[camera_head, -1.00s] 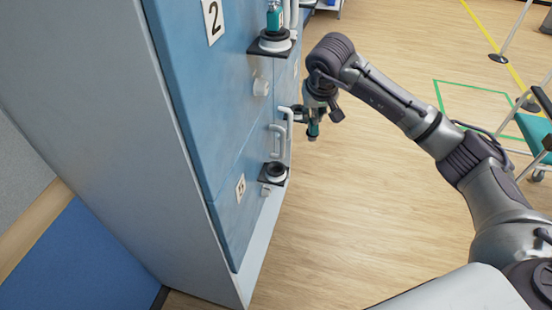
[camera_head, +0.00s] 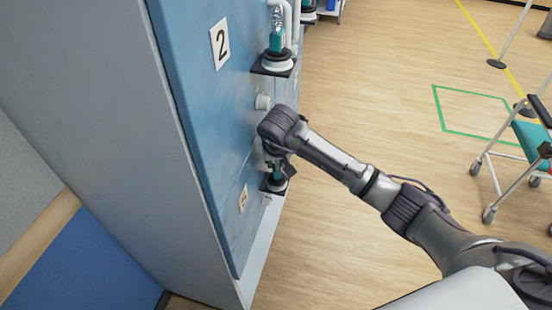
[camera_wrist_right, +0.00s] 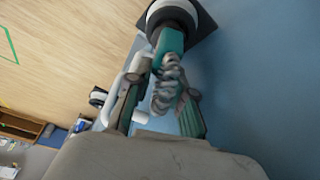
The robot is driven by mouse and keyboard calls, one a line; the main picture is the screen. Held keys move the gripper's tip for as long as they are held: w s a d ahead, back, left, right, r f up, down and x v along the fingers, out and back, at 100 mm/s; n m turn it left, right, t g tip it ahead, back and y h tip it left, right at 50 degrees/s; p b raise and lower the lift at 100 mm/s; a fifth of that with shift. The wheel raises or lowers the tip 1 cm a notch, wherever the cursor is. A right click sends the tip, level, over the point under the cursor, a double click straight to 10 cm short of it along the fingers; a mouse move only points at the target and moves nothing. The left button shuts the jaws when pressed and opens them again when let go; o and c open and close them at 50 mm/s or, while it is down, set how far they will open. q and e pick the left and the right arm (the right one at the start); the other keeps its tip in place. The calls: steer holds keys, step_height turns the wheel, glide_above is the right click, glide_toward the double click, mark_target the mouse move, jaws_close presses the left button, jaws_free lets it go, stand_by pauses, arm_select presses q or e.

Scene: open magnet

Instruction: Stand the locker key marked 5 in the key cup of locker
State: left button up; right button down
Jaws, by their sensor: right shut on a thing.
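My right gripper (camera_head: 276,156) is shut on a teal key with a coil (camera_wrist_right: 167,85), in front of the lower part of the blue locker. The teal end of the key points at the white-ringed key cup (camera_wrist_right: 172,12) in the wrist view and overlaps its mouth. In the head view the key (camera_head: 278,174) stands roughly upright over the lower cup (camera_head: 273,187). I cannot tell how deep it sits. The key's number is not visible. The label (camera_head: 243,198) beside this cup is too small to read surely. My left gripper is not in view.
A door marked 2 (camera_head: 220,44) has its own cup (camera_head: 273,65) with a teal key above my wrist. A white knob (camera_head: 263,102) and white handles stick out from the doors. Open wooden floor lies to the right, with a teal-seated wheeled chair (camera_head: 530,140).

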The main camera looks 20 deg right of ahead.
steer(key=c, duration=1.3)
jaws_free()
steer(key=b+v, duration=0.1)
steer(key=v, duration=1.1)
